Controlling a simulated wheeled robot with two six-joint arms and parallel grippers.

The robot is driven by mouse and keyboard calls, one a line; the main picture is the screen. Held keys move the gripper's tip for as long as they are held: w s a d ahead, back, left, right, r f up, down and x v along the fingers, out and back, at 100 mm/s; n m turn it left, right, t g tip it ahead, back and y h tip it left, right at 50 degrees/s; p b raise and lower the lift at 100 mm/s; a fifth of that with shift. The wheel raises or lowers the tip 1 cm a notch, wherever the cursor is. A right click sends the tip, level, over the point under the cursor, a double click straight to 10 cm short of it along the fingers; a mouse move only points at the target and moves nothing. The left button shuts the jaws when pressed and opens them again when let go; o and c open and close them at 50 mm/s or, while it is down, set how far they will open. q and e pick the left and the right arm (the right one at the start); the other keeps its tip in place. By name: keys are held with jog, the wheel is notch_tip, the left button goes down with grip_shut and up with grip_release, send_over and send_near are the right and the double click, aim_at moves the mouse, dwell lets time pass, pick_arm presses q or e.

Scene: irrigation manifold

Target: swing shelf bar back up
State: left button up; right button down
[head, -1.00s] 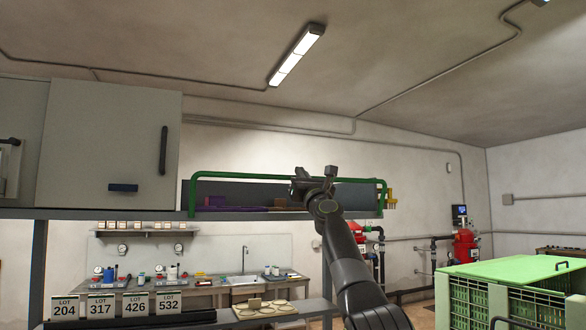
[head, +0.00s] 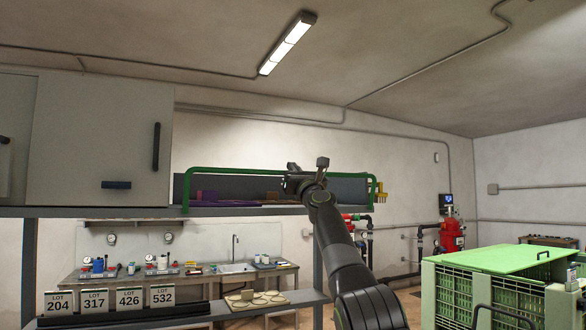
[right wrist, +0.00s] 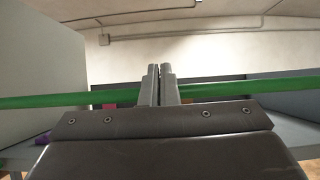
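The green shelf bar (head: 235,169) is a long rail with a bent-down leg at each end. It stands upright along the front of the shelf (head: 240,211), above its edge. My right gripper (head: 307,165) is at the bar, right of its middle, and covers a short stretch of it. In the right wrist view the bar (right wrist: 50,100) runs across behind the fingers (right wrist: 161,85). These are close together with only a thin gap, and nothing shows between them. Whether they touch the bar is unclear. My left gripper is out of view.
Purple items (head: 215,197) and a yellow piece (head: 376,192) are on the shelf. A grey cabinet (head: 100,140) adjoins it at left. Below are lot signs (head: 110,300) and a sink bench (head: 185,275). A green crate (head: 500,259) stands at right. Open air lies above the bar.

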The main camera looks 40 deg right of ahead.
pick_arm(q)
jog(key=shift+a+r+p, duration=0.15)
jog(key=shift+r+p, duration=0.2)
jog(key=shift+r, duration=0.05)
pick_arm(e)
jog(key=shift+w+d+g, duration=0.2)
jog(key=shift+w+g, duration=0.3)
dwell(2.5)
